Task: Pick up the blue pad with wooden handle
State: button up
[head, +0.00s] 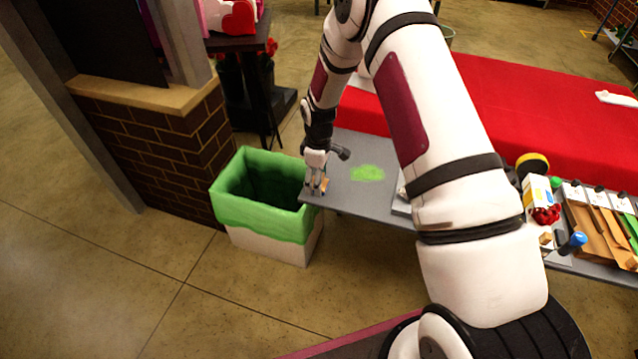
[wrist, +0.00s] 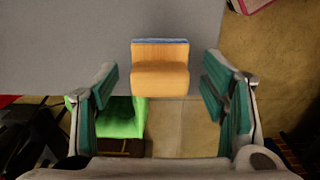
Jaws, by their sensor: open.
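The blue pad with wooden handle (wrist: 160,69) stands on the grey table near its edge. In the wrist view its light wooden handle faces me, and a thin blue strip shows along its far side. My gripper (wrist: 170,100) is open, with one finger to the left of the pad and one to the right, and the pad lies just ahead between them. I see no contact. In the head view my gripper (head: 316,187) is at the left end of the table, and a small bit of the wooden handle (head: 324,184) shows beside the fingers.
A bin with a green liner (head: 262,220) stands on the floor beside the table's left end. A green patch (head: 367,173) lies on the grey table (head: 345,190). Tools and boxes crowd the table's right part. A red-covered table (head: 530,110) is behind. A brick pillar (head: 150,140) stands left.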

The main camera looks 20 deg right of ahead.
jog(key=c, duration=1.2)
jog(key=shift+c, duration=0.2)
jog(key=shift+r, duration=0.15)
jog(key=shift+w+r, duration=0.1)
jog(key=shift+r, duration=0.45)
notch_tip(320, 180, up, 2)
jog(key=shift+r+b, duration=0.1)
jog(key=shift+b, duration=0.45)
jog(key=s+r, duration=0.1)
jog(key=s, duration=1.5)
jog(key=shift+d+r, duration=0.2)
jog(key=shift+d, duration=0.25)
jog(key=shift+s, duration=0.1)
